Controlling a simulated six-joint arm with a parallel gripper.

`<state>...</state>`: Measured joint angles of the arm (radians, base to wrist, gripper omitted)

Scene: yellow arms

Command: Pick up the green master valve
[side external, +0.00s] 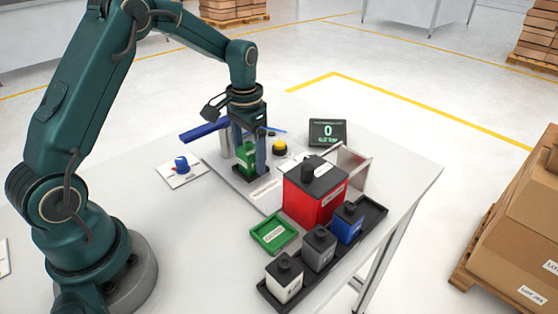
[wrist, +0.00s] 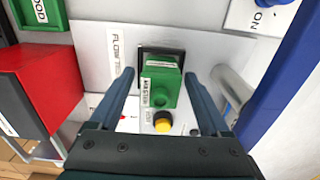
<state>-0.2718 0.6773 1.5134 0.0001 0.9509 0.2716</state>
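The green master valve (side external: 244,160) is a small block with white labels, standing on a dark square seat on the white test plate. In the wrist view, the green valve (wrist: 162,88) sits between my two fingers. My gripper (side external: 249,168) points down over it, with one finger on each side. In the wrist view, my gripper (wrist: 160,76) is open, and gaps show between the fingers and the valve. The side view has the valve partly hidden behind a finger.
A yellow button (side external: 280,147) and a grey post (side external: 226,146) stand close to the valve. A red box (side external: 300,203), a green tray (side external: 268,232) and a black rack (side external: 328,258) with small bottles are in front. A blue bar (side external: 200,131) is behind left; a display (side external: 327,133) is at the back.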

